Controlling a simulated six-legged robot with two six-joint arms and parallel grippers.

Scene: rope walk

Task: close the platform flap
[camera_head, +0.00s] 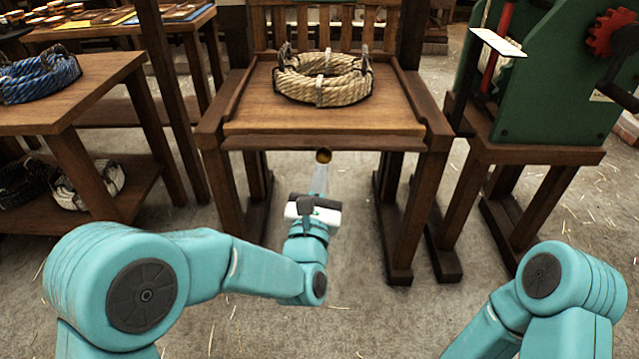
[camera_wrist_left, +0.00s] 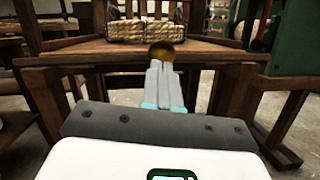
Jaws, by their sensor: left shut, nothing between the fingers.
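The wooden platform (camera_head: 245,112) stands ahead, with a slatted back and a coil of pale rope (camera_head: 322,90) lying on it. A narrow wooden strip (camera_head: 270,144) runs along its front edge; it seems to be the flap, seen nearly edge-on, so its angle is hard to judge. A round brass knob (camera_head: 323,155) shows at the strip's middle, and in the left wrist view (camera_wrist_left: 161,50). My left gripper (camera_head: 320,168) is shut and empty, its fingertips (camera_wrist_left: 164,70) just at or below the knob; I cannot tell whether they touch. My right gripper is out of view.
A green machine (camera_head: 550,85) with a red gear stands on a wooden stand at right. The straw-strewn floor before the platform is clear.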

